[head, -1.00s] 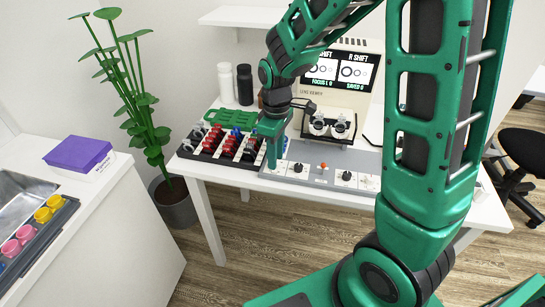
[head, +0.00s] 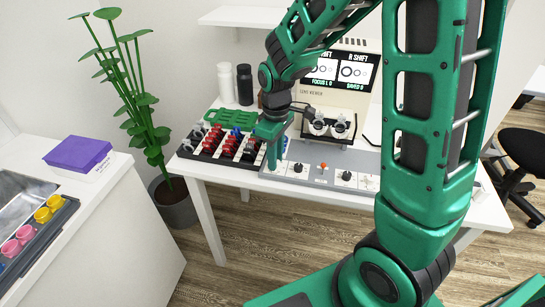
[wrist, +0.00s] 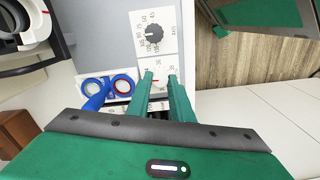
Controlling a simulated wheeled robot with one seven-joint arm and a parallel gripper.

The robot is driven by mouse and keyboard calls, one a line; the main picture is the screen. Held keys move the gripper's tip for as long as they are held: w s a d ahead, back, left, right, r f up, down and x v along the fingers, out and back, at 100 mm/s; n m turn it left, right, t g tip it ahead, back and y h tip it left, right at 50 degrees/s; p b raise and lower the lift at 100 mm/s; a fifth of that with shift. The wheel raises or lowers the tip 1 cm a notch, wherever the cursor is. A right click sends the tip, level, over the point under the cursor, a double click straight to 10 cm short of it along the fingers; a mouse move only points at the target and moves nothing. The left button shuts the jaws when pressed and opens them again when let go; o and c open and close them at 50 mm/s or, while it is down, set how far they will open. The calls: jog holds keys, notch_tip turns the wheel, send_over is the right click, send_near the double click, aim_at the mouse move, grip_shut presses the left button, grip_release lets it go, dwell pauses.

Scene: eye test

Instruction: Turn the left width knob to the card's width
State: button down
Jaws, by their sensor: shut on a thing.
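My gripper (head: 272,165) points down at the left end of the grey control panel (head: 310,180). In the wrist view my gripper (wrist: 160,80) has its two green fingers close together over a white dial plate (wrist: 143,76) with a scale and a small red mark. The fingers are shut on the knob of this dial, which they mostly hide; its setting cannot be read. A black knob (head: 298,167) on a neighbouring dial stands free to the right; it also shows in the wrist view (wrist: 153,34). I cannot make out a card with a width.
A lens rack (head: 225,145) with red, blue and black pieces lies left of the panel. An orange-red ball lever (head: 323,166) and another knob (head: 347,176) stand to the right. A viewer (head: 330,126) and a screen (head: 340,72) are behind.

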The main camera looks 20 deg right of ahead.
jog(key=m, duration=0.6)
jog(key=shift+w+d+r, duration=0.1)
jog(key=shift+w+d, duration=0.05)
jog(key=m, duration=0.5)
jog(key=shift+m, duration=0.3)
jog(key=c, duration=1.9)
grip_release()
jog(key=shift+o, duration=0.3)
notch_tip(320, 180, up, 11)
